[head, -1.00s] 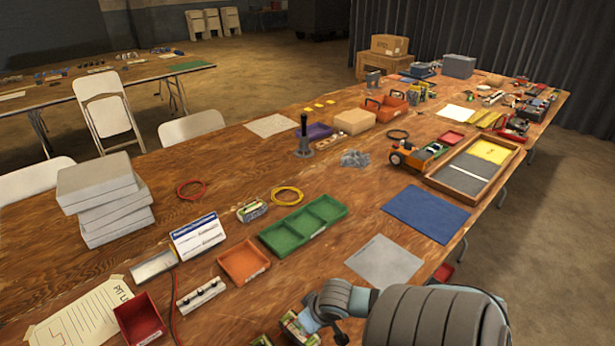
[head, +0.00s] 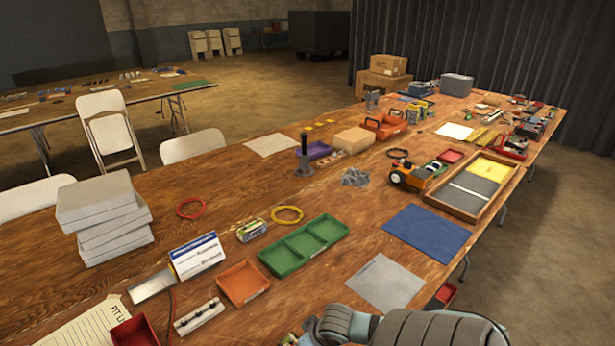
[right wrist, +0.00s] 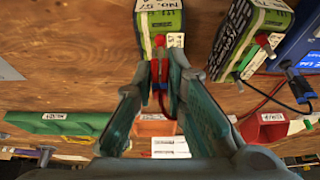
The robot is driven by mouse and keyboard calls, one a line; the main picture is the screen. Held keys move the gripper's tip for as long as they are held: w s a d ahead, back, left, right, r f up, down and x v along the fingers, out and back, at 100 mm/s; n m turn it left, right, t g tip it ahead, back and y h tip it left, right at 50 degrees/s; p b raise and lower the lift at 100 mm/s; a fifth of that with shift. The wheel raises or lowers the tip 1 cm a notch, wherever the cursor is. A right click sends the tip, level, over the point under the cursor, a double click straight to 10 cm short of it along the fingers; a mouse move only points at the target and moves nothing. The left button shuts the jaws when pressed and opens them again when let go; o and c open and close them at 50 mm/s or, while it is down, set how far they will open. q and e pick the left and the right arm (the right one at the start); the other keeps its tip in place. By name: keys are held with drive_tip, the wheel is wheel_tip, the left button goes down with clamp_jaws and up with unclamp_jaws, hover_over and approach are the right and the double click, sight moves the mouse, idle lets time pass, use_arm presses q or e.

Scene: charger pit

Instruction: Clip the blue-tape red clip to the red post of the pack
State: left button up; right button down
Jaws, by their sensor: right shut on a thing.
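In the right wrist view my right gripper (right wrist: 160,84) is shut on the red clip (right wrist: 155,73), which has a band of blue tape (right wrist: 160,87). The clip points at the near end of a green-and-white pack (right wrist: 160,20). A small red post (right wrist: 160,41) shows at that end, just beyond the clip's tip. I cannot tell whether clip and post touch. In the head view my right arm is at the bottom edge, its gripper mostly cut off. My left gripper is in neither view.
A green tray (head: 303,247), an orange tray (head: 243,284) and a grey mat (head: 386,283) lie on the table. Bare wood surrounds the middle pack.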

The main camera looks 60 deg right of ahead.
drive_tip(key=shift+f, duration=0.1)
idle(1.0)
drive_tip(key=shift+p, duration=0.65)
drive_tip(key=shift+f, duration=0.1)
drive_tip(key=c, duration=1.5)
unclamp_jaws()
drive_tip(key=shift+c, duration=0.2)
drive_tip(key=shift+o, duration=1)
wheel_tip(320, 180, up, 3)
drive_tip(key=p, duration=0.3)
drive_tip(key=shift+r, duration=2.3)
